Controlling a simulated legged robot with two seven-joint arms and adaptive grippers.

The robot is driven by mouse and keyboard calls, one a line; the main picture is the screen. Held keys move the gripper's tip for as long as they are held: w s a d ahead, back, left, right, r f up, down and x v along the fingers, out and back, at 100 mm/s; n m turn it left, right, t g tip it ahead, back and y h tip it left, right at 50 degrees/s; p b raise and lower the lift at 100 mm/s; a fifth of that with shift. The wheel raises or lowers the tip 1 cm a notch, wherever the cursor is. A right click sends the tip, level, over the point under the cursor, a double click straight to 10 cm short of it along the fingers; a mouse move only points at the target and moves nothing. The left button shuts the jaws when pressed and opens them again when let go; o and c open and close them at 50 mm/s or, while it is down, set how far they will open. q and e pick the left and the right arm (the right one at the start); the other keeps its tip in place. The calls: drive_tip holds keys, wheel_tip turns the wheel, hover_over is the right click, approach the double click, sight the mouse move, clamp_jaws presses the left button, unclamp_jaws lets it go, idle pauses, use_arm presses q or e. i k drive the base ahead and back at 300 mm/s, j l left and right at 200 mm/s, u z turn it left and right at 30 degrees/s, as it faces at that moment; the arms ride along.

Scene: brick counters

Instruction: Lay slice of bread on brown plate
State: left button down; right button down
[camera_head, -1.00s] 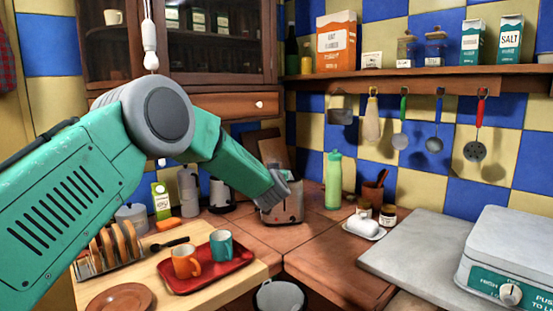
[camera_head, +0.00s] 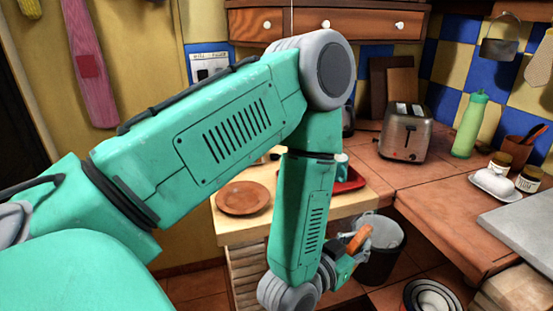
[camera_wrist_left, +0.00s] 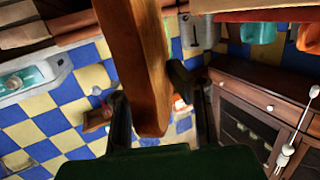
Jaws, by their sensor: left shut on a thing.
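My left gripper (camera_head: 352,252) is shut on a brown slice of bread (camera_head: 359,238), held in the air in front of the wooden worktop and near a grey bin. In the left wrist view the slice (camera_wrist_left: 138,60) stands large and edge-on between the two dark fingers (camera_wrist_left: 155,95). The brown plate (camera_head: 243,198) lies flat on the light wooden worktop, left of my forearm, with its visible face empty. The gripper and slice are right of the plate and apart from it. My right gripper is out of view.
My arm hides part of the worktop. A red tray (camera_head: 350,180) with a teal cup (camera_head: 342,164) shows behind it. A toaster (camera_head: 405,132) and a green bottle (camera_head: 468,125) stand on the tiled counter. The grey bin (camera_head: 382,255) stands below.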

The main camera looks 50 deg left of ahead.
sight(240, 205)
drive_tip(key=l+u, duration=0.1)
drive_tip(key=u, duration=0.35)
drive_tip(key=l+u, duration=0.15)
drive_tip(key=u, duration=0.3)
drive_tip(key=l+u, duration=0.15)
drive_tip(key=u, duration=0.3)
